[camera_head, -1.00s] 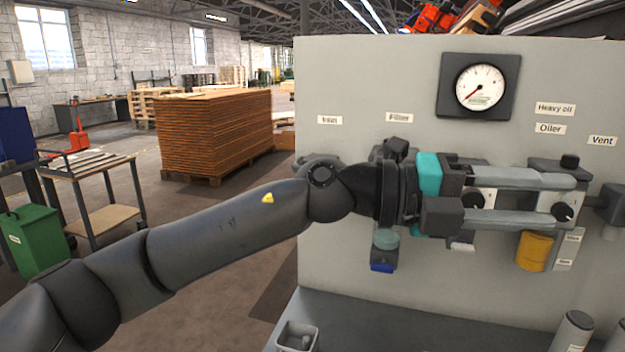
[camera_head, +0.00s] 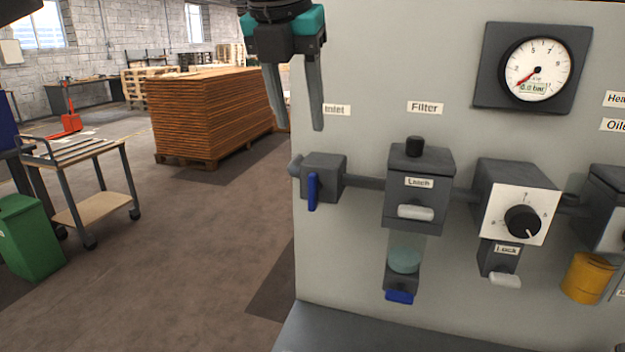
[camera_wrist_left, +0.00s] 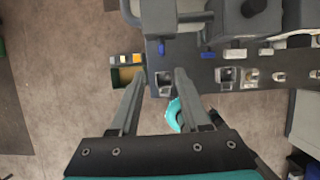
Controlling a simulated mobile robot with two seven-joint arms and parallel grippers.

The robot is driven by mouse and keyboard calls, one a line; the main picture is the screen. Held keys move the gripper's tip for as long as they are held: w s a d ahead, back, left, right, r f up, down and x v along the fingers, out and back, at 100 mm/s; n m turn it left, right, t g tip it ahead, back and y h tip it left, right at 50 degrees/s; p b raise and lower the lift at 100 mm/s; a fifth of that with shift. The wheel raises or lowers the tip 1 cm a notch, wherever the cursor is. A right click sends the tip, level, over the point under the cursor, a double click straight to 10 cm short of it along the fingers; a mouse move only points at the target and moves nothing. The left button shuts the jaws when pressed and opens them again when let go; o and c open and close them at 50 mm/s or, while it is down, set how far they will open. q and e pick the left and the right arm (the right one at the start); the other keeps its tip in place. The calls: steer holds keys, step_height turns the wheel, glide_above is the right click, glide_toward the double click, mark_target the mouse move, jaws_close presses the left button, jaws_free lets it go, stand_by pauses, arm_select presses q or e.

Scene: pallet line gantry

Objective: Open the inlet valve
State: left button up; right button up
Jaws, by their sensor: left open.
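The inlet valve (camera_head: 325,177) is a dark grey block on the panel's left edge, under the "Inlet" label (camera_head: 337,110). Its blue lever (camera_head: 312,191) hangs straight down on the front, across the pipe's direction. My left gripper (camera_head: 300,127) points down from the top of the head view, open and empty, above the valve and apart from it. In the left wrist view its two fingers (camera_wrist_left: 160,80) are spread with nothing between them. My right gripper is not in view.
Right of the valve, a pipe leads to the filter (camera_head: 420,185) and a white-faced regulator with a black knob (camera_head: 522,221). The gauge (camera_head: 535,70) reads 0.0 bar. A shelf (camera_head: 400,330) juts out below. Open floor lies left of the panel (camera_head: 440,60).

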arm_select(q)
glide_toward(310, 177)
step_height(310, 177, down, 2)
steer(key=x, duration=1)
steer(key=shift+w+d+r, duration=0.1)
steer(key=shift+w+r, duration=0.1)
steer(key=shift+w, duration=0.1)
steer(key=shift+w+f, duration=0.2)
steer(key=shift+f, duration=0.25)
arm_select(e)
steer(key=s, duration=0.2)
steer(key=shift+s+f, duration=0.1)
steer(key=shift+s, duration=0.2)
arm_select(q)
jaws_close()
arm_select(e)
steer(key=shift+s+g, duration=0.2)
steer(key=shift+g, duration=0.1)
